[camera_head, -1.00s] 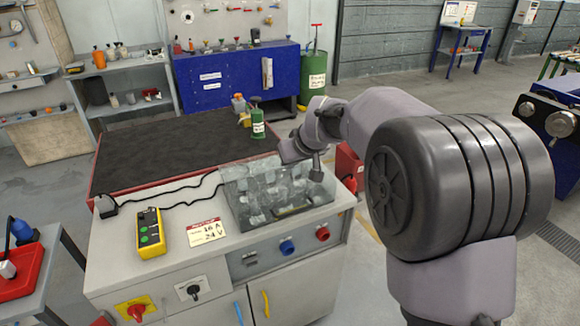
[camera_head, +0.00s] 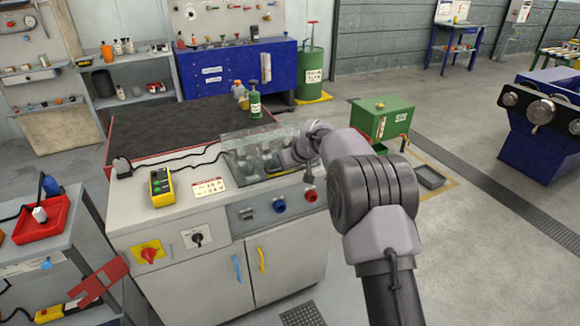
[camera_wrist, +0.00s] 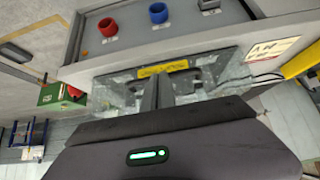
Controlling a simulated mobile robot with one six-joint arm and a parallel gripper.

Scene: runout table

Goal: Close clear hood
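The clear hood (camera_head: 252,134) is a see-through cover on the grey cabinet top. In the head view its panel appears raised at the back over a recess with metal-looking parts inside. In the wrist view clear plastic (camera_wrist: 110,85) lies around my fingers, with a yellow label (camera_wrist: 163,69) just beyond them. My gripper (camera_head: 284,160) is at the hood's right side, low over the recess, partly hidden by my wrist. In the wrist view its fingers (camera_wrist: 158,88) look together, with nothing visible between them. I cannot tell whether they touch the hood.
The cabinet's front panel has a blue knob (camera_head: 279,206) and a red knob (camera_head: 311,195). A yellow button box (camera_head: 161,187) and its cable lie left of the hood. A green bottle (camera_head: 255,103) stands behind. A green box (camera_head: 379,120) stands right on the floor.

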